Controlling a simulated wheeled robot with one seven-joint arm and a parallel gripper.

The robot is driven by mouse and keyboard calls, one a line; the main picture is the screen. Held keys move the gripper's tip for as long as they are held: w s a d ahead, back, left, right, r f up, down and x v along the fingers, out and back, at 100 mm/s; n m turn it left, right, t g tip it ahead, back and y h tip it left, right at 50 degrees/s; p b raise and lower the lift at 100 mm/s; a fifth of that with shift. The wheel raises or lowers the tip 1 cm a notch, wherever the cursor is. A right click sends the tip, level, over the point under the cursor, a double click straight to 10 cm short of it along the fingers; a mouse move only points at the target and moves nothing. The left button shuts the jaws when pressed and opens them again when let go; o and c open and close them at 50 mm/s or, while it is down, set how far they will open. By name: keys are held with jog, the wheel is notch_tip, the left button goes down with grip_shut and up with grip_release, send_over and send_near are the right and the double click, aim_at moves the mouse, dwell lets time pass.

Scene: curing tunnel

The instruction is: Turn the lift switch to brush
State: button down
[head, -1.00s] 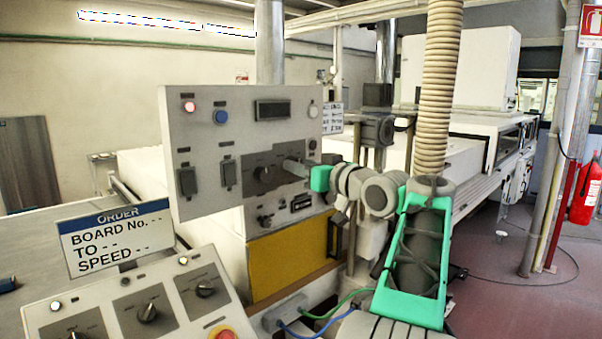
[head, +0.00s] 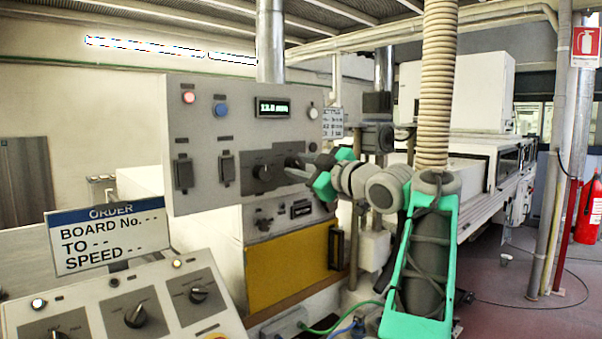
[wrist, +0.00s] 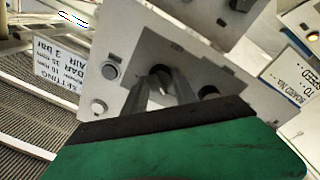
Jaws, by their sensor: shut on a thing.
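The upright grey panel (head: 240,110) carries a darker plate (head: 256,157) with two rotary knobs. One black knob (head: 264,172) stands free on the left of that plate, and it shows at the right in the wrist view (wrist: 208,92). My gripper (head: 296,163) reaches in from the right and is shut on the other knob. In the wrist view, both fingers meet around this gripped knob (wrist: 161,72). Its pointer direction is mostly hidden by the fingers. The plate's labels are too small to read.
An order sign (head: 108,237) and a sloped console (head: 110,310) with several knobs stand at the lower left. A ribbed hose (head: 439,90) hangs in front of the machine. A yellow panel (head: 285,268) lies below.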

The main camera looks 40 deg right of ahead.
jog(key=shift+n, duration=0.3)
jog(key=c, duration=1)
grip_release()
jog(key=shift+s, duration=0.1)
jog(key=s+b, duration=0.1)
jog(key=s, duration=0.6)
jog(key=shift+s+f, duration=0.2)
jog(key=shift+s, duration=0.1)
